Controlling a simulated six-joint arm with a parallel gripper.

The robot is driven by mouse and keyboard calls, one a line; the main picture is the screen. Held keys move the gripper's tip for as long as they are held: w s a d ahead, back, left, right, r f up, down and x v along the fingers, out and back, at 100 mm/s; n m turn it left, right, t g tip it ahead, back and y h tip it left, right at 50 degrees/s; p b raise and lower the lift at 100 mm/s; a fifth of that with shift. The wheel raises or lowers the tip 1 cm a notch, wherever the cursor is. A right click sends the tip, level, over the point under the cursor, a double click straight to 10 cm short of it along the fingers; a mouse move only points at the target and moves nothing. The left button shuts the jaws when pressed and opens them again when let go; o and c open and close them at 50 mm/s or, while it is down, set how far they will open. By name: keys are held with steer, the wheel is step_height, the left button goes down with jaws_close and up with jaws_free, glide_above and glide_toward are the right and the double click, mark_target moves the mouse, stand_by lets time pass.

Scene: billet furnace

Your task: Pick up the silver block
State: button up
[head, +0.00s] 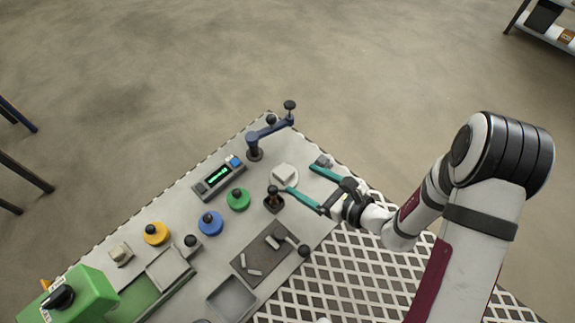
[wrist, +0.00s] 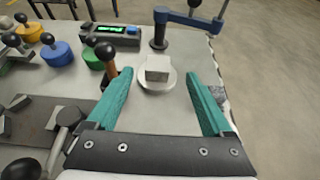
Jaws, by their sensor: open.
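The silver block (wrist: 157,68) sits on a round pale dish (wrist: 157,87) in the wrist view, ahead of my gripper and between the lines of its two fingers. In the head view the block (head: 284,171) shows on the dish near the table's right part. My gripper (wrist: 164,80) has two teal fingers, spread wide and empty. In the head view my gripper (head: 300,178) reaches in from the right, its fingers pointing toward the dish. The block appears apart from both fingers.
A brown-handled lever (wrist: 106,60) stands close to the left finger. A blue crank (wrist: 187,20) stands behind the dish. A display box (head: 217,177), green knob (head: 237,200), blue knob (head: 210,223) and yellow knob (head: 156,234) lie left. A dark plate (head: 264,268) with small pieces lies in front.

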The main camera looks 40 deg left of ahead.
mark_target(284, 172)
steer(key=x, duration=0.8)
steer(key=shift+s+f, duration=0.15)
steer(key=shift+f, duration=0.2)
jaws_close()
